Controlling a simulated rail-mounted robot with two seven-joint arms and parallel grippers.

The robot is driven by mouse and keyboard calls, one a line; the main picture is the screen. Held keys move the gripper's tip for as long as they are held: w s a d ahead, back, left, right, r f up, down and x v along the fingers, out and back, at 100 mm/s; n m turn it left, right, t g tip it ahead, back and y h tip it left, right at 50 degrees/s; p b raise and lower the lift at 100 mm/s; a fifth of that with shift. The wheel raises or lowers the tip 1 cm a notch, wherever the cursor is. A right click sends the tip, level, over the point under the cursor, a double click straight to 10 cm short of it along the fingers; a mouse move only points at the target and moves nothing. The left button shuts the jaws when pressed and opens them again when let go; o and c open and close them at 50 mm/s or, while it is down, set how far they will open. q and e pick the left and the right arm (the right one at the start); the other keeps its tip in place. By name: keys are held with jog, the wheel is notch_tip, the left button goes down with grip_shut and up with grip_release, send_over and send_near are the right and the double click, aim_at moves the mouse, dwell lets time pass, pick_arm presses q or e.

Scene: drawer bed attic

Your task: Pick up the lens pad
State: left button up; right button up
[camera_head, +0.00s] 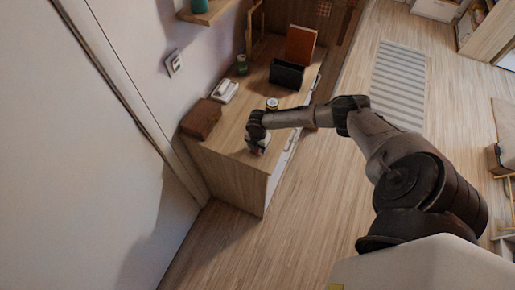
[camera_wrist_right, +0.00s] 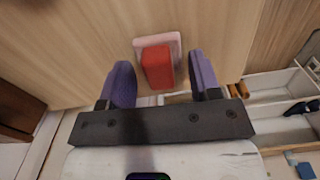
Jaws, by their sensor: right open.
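In the right wrist view, a red block (camera_wrist_right: 157,68) sits against a pale pink piece (camera_wrist_right: 172,40) on the wooden cabinet top. I cannot tell whether these are two things or one, or which is the lens pad. My right gripper (camera_wrist_right: 160,66) is open, with a purple finger on each side of the red block; no contact is clear. In the head view my right gripper (camera_head: 257,146) points down over the near end of the cabinet top, and hides most of what is under it. My left gripper is not in view.
The cabinet top (camera_head: 228,128) also carries a brown box (camera_head: 201,119), a white device (camera_head: 225,90), a small jar (camera_head: 242,64), a can (camera_head: 272,103) and a black holder (camera_head: 286,74). Open drawers (camera_wrist_right: 275,95) show in the right wrist view. A wall stands on the left.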

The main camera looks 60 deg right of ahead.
jog(key=shift+f, duration=0.25)
jog(key=c, duration=1)
jog(key=shift+r, duration=0.1)
jog(key=shift+r, duration=0.65)
notch_tip(320, 180, up, 3)
jog(key=shift+f, duration=0.1)
jog(key=s+d+r, duration=0.2)
jog(key=s+r, duration=0.4)
jog(key=s, duration=0.5)
jog(key=shift+s+r, duration=0.25)
jog(key=shift+r, duration=0.15)
